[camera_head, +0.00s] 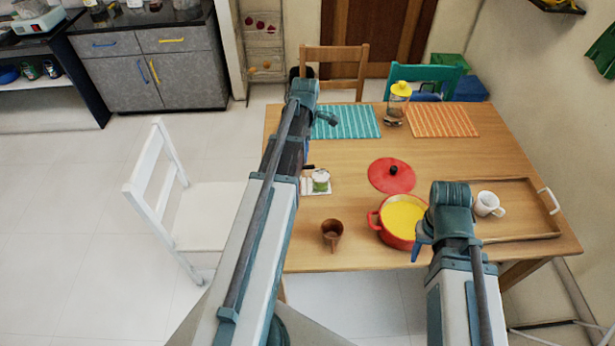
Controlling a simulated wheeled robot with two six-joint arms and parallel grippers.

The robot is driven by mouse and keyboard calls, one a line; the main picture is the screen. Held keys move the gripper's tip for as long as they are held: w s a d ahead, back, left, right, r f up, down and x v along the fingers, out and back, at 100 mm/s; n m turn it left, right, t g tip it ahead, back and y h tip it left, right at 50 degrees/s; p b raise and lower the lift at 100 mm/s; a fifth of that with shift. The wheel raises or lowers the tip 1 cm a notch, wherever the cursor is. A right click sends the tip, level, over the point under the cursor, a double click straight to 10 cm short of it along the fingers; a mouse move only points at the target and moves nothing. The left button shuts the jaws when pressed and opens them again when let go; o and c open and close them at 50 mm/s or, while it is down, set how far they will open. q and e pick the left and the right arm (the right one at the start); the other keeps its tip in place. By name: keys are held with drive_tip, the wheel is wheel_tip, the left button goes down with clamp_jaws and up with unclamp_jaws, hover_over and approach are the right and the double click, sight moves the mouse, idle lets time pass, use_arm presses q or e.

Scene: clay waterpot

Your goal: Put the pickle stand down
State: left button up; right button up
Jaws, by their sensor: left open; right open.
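A clear jar with a yellow top and brown contents (399,96), which looks like the pickle stand, stands upright at the far side of the wooden table (350,143). My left gripper (326,119) is over the teal striped mat, open, left of the jar and apart from it. My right gripper (418,246) is open at the near right, beside the red pot with yellow contents (402,216). My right wrist hides part of the pot's right side.
A teal mat (346,121) and an orange mat (443,121) lie at the back. A red lid (391,176), brown cup (332,233), small green-and-white container (320,180) and wooden tray (520,226) with a white mug (488,204) stand nearer. Chairs surround the table.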

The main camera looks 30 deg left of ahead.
sight(306, 166)
use_arm(q)
wheel_tip(306, 166, down, 9)
drive_tip(key=b, duration=0.8)
drive_tip(key=shift+r+b, duration=0.1)
drive_tip(key=shift+b, duration=0.25)
drive_tip(key=f+b, duration=0.5)
drive_tip(key=shift+w+d+f, duration=0.1)
drive_tip(key=shift+w+d, duration=0.05)
drive_tip(key=shift+w, duration=0.15)
clamp_jaws()
idle(0.7)
